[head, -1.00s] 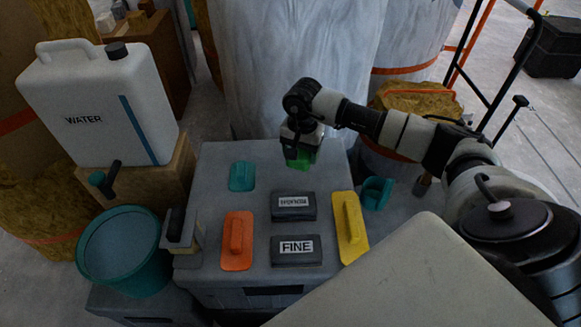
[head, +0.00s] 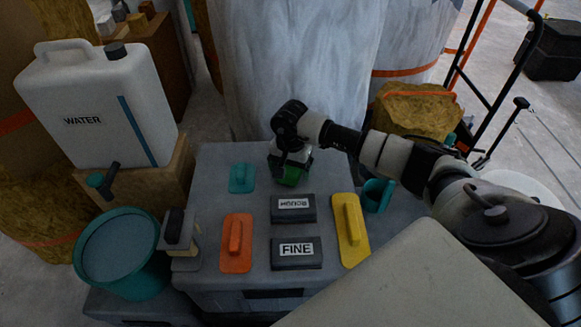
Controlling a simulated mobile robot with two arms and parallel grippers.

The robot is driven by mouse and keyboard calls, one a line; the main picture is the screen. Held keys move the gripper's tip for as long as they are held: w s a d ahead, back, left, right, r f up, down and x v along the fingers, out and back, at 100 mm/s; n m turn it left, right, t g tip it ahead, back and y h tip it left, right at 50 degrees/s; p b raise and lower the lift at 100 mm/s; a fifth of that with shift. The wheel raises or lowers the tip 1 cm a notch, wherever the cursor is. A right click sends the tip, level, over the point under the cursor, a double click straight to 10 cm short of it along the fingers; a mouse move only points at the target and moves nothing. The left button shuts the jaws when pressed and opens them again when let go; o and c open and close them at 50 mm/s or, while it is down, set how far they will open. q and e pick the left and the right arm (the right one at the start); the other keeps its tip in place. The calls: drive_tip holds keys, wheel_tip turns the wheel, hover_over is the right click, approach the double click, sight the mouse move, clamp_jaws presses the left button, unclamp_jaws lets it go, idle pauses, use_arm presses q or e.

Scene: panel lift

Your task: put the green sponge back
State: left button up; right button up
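The green sponge (head: 290,175) is at the back of the grey box top (head: 215,160), behind the ROUGH block. My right gripper (head: 291,163) points down over it, with its fingers around the sponge's upper part. It looks shut on the sponge, though the fingertips are partly hidden. I cannot tell whether the sponge touches the box top. My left gripper is not in view.
A teal float (head: 242,178), orange float (head: 236,243), yellow float (head: 350,229), ROUGH block (head: 293,208) and FINE block (head: 296,252) lie on the box. A teal mug (head: 377,195) stands right. A teal bucket (head: 120,252) and water can (head: 95,105) stand left.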

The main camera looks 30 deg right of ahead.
drive_tip(key=shift+r, duration=0.1)
drive_tip(key=shift+r, duration=0.3)
use_arm(q)
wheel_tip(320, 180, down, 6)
drive_tip(key=p, duration=0.1)
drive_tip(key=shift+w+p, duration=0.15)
drive_tip(key=shift+p, duration=0.2)
use_arm(e)
wheel_tip(320, 180, up, 11)
drive_tip(key=shift+r, duration=0.15)
